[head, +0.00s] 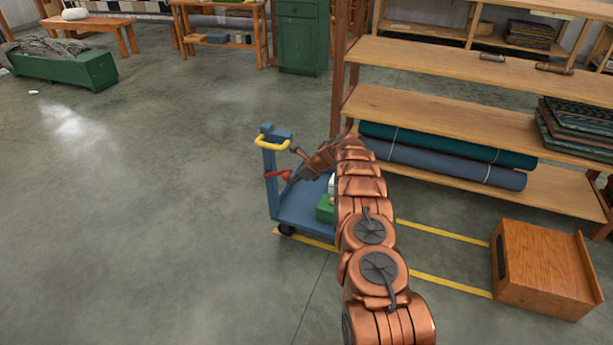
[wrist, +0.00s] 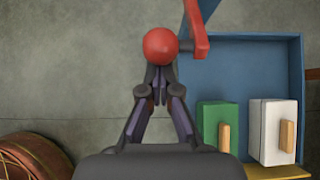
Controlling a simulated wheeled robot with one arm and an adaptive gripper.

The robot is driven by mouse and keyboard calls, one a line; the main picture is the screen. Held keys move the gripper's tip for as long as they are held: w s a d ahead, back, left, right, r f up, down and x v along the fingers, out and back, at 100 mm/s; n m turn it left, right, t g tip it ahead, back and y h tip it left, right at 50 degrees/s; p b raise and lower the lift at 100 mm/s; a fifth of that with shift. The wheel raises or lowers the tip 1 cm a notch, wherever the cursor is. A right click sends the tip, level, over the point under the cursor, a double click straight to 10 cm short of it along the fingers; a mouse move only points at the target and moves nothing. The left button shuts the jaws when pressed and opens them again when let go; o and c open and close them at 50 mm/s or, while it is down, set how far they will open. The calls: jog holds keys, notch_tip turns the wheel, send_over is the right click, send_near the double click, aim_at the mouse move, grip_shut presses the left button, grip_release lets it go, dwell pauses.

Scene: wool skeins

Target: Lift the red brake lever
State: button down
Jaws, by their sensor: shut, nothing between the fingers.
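The red brake lever (head: 277,175) is on the handle side of a blue cart (head: 268,198). In the wrist view the lever's bar (wrist: 199,30) runs beside the cart's blue post, and its round red knob (wrist: 160,46) is on the left. My gripper (wrist: 157,92) is shut and empty, with its fingertips at the near edge of the knob. I cannot tell whether they touch it. In the head view my gripper (head: 292,177) is small and dark beside the lever, and its fingers are hard to make out.
The cart has a yellow handle (head: 272,142). A green box (wrist: 209,125) and a white box (wrist: 268,130) stand on its deck. Wooden shelves (head: 430,105) with rolled cloth are behind at the right. A wooden box (head: 540,275) sits at the right. The floor at left is clear.

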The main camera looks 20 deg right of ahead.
aim_at(286, 174)
jog(key=shift+w+a+r+p, duration=0.2)
jog(key=shift+r+p, duration=0.15)
jog(key=shift+r, duration=0.15)
jog(key=shift+w+a+r+p, duration=0.15)
jog(key=shift+r+p, duration=0.15)
jog(key=shift+r, duration=0.15)
jog(key=r, duration=0.1)
jog(key=w+a+r+p, duration=0.1)
jog(key=r, duration=0.1)
jog(key=shift+w+a+p, duration=0.1)
jog(key=shift+a+p, duration=0.1)
jog(key=shift+p, duration=0.1)
jog(key=shift+w+a+r+p, duration=0.5)
jog(key=shift+w+a+r, duration=0.6)
jog(key=shift+r, duration=0.2)
jog(key=shift+w+r, duration=0.1)
jog(key=shift+r, duration=0.05)
jog(key=s+d+f, duration=0.3)
jog(key=shift+s+d+f+b, duration=0.1)
jog(key=shift+d+b, duration=0.15)
jog(key=shift+b, duration=0.15)
notch_tip(286, 174, up, 9)
jog(key=s+d, duration=0.1)
jog(key=shift+s+d+r, duration=0.2)
jog(key=shift+s+d, duration=0.05)
jog(key=shift+s, duration=0.1)
